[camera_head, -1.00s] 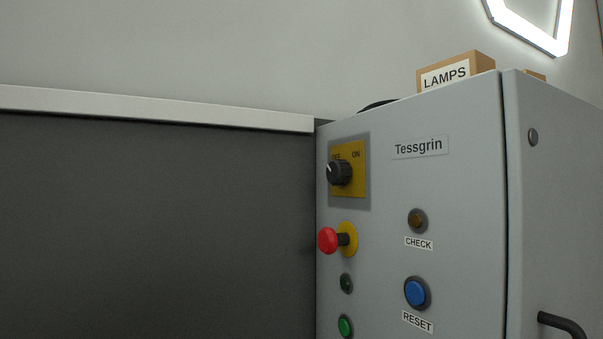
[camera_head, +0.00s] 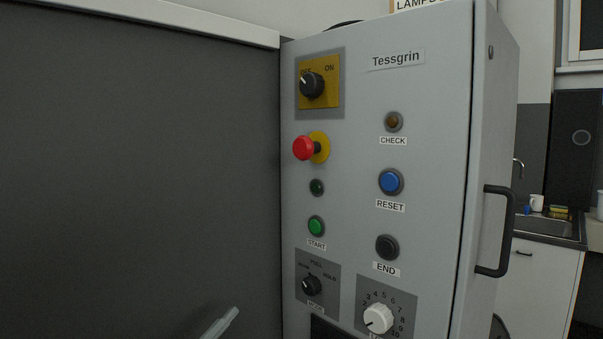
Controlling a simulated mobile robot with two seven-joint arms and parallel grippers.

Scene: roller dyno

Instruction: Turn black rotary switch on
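The black rotary switch (camera_head: 312,85) sits on a yellow plate (camera_head: 333,97) marked OFF and ON, at the upper left of the grey Tessgrin cabinet's front (camera_head: 350,140). Its white pointer mark faces up and left, toward OFF. A pale grey tip (camera_head: 222,324), which looks like part of my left gripper, shows at the bottom edge, left of the cabinet and well below the switch. Too little of it shows to tell open from shut. My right gripper is not in view.
Below the switch are a red mushroom button (camera_head: 303,148), green START button (camera_head: 316,226) and smaller black selector (camera_head: 312,286). A blue RESET button (camera_head: 390,182), black END button (camera_head: 387,247) and white dial (camera_head: 377,319) are to the right. A black handle (camera_head: 497,230) sticks out at the right.

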